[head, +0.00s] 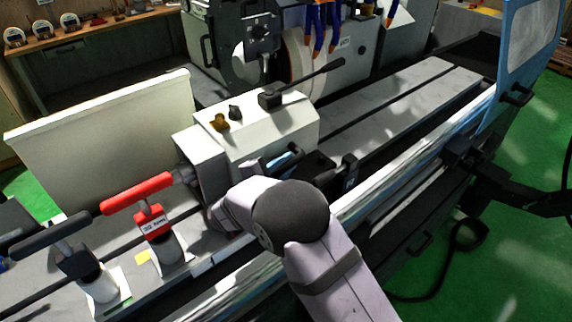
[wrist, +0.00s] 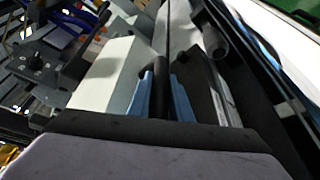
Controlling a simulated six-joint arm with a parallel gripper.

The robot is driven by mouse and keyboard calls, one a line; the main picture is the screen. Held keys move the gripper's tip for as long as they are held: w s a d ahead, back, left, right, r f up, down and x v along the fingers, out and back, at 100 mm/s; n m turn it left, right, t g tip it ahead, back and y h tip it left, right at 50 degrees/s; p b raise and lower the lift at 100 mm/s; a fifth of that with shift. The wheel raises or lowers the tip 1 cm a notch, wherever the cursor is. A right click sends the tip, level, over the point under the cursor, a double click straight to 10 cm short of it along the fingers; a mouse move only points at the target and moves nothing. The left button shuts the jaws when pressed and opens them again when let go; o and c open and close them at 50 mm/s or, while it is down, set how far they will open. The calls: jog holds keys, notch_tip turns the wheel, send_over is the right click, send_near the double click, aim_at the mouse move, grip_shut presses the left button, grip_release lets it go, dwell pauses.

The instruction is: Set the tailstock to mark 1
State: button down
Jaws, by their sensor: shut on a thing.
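The white housing (head: 245,135), which looks like the tailstock, sits on the machine bed with a black lever (head: 300,84) and knobs on top. It also shows in the wrist view (wrist: 105,72). My gripper (head: 287,158) is at its near right side, mostly hidden behind my own wrist in the head view. In the wrist view the blue fingers (wrist: 162,95) stand on either side of a dark bar (wrist: 160,88) beside the white housing and are shut on it. I cannot tell what the bar is attached to. No position mark is readable.
A red T-handle tool (head: 137,193) and a black T-handle tool (head: 52,235) stand upright at the lower left. The grinding wheel (head: 303,60) is behind the housing. The bed (head: 405,95) to the right is clear. A blue-framed door (head: 530,45) stands at the far right.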

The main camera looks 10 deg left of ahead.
jog(key=s+a+b, duration=0.3)
jog(key=s+a, duration=0.2)
jog(key=s, duration=0.1)
jog(key=shift+a, duration=0.4)
jog(key=shift+w+d, duration=0.15)
jog(key=c, duration=1.6)
grip_release()
jog(key=shift+w+d, duration=0.2)
jog(key=shift+w, duration=0.15)
jog(key=shift+b+v, duration=1.5)
jog(key=shift+v, duration=2.4)
